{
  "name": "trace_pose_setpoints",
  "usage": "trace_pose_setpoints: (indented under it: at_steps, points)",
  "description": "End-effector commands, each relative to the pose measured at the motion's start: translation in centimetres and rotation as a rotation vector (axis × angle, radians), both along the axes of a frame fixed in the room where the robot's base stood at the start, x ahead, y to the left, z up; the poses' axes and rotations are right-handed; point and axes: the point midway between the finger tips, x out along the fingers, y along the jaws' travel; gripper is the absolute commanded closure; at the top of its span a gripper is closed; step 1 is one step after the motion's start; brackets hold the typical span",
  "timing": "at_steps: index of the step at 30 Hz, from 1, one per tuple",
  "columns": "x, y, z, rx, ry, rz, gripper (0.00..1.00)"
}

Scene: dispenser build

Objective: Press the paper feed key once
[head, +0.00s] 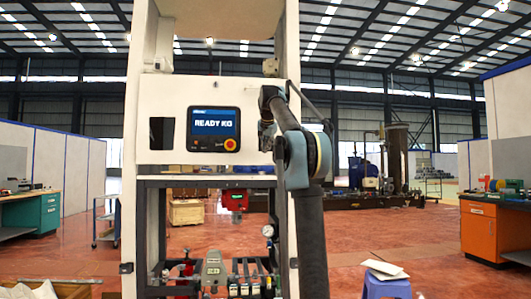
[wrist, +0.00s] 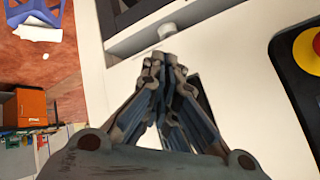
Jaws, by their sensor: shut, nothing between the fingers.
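The machine's white front panel (head: 180,90) carries a dark display unit (head: 213,123) that reads "READY KG", with a red round button (head: 231,144) on a yellow ring at its lower right. My gripper (wrist: 163,62) is shut and empty, its fingertips in front of the panel to the right of the display in the head view. In the wrist view the fingers cover part of a dark opening or patch (wrist: 202,92). A pale round part (wrist: 167,30) lies just beyond the tips. I cannot make out a marked paper feed key; contact with the panel cannot be told.
The corner of the display unit with its red button (wrist: 308,50) is at the wrist view's right edge. White uprights (head: 137,60) frame the machine. A blue stool (head: 385,284) stands at lower right; benches stand at both sides. Open red floor lies around.

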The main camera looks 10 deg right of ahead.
Motion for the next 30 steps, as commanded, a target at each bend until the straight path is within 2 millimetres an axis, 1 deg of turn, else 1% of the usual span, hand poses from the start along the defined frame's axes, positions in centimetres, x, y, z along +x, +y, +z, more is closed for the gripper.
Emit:
trace_pose_setpoints:
  at_steps: [1, 3, 9, 15, 30]
  points:
    - [0.6, 0.0, 0.0, 0.0, 0.0, 0.0, 1.0]
    - [1.2, 0.0, 0.0, 0.0, 0.0, 0.0, 1.0]
    - [2.3, 0.0, 0.0, 0.0, 0.0, 0.0, 1.0]
    - [2.6, 0.0, 0.0, 0.0, 0.0, 0.0, 1.0]
    - [2.6, 0.1, 0.0, -0.001, 0.0, 0.001, 1.0]
